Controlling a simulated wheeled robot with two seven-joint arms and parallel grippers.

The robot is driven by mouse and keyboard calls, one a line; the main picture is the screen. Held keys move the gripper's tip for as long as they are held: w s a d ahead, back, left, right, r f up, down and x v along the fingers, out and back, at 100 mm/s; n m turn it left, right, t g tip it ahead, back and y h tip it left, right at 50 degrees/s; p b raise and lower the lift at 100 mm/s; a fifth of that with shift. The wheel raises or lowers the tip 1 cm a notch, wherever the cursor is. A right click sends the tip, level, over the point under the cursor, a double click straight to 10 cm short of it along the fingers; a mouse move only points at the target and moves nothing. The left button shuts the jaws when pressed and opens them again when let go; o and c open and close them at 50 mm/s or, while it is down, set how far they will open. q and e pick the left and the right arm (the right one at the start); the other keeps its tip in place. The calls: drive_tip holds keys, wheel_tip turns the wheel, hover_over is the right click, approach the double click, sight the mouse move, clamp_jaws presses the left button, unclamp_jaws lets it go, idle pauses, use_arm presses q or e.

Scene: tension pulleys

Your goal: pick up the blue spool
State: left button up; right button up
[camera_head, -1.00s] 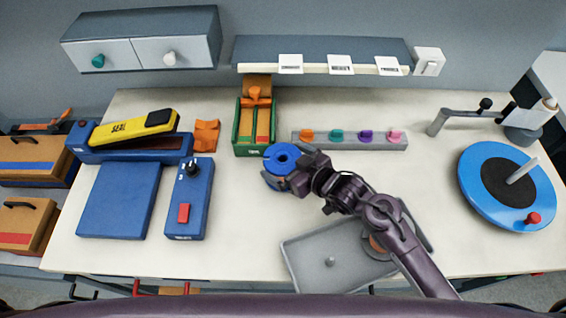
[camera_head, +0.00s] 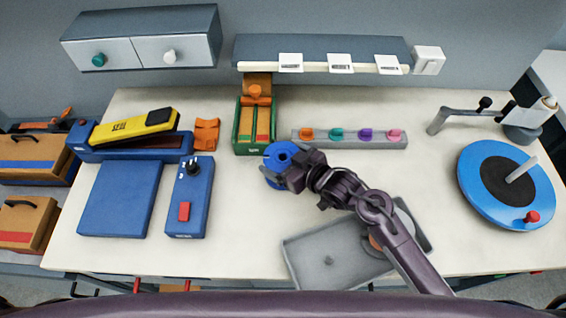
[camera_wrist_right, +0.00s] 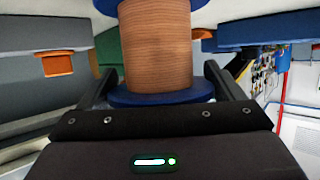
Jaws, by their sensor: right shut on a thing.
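The blue spool (camera_head: 279,155) is at the middle of the workbench, just in front of the green box. In the right wrist view it shows blue flanges and a copper-coloured winding (camera_wrist_right: 156,45). My right gripper (camera_head: 276,174) is shut on the spool, with one finger on each side of it. In the right wrist view the two fingers of my right gripper (camera_wrist_right: 160,82) flank the winding and lower flange. Whether the spool touches the bench cannot be told. My left gripper is not in view.
The green box (camera_head: 241,148) stands close behind the spool. A grey rail (camera_head: 350,145) with several coloured knobs is behind my right arm. A grey tray (camera_head: 320,268) lies under the arm. A blue turntable (camera_head: 475,208) is at right. Blue device (camera_head: 190,210) stands at left.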

drive_tip(key=shift+r, duration=0.25)
wheel_tip(320, 180, up, 20)
idle(0.4)
drive_tip(key=shift+f, duration=0.2)
idle(0.3)
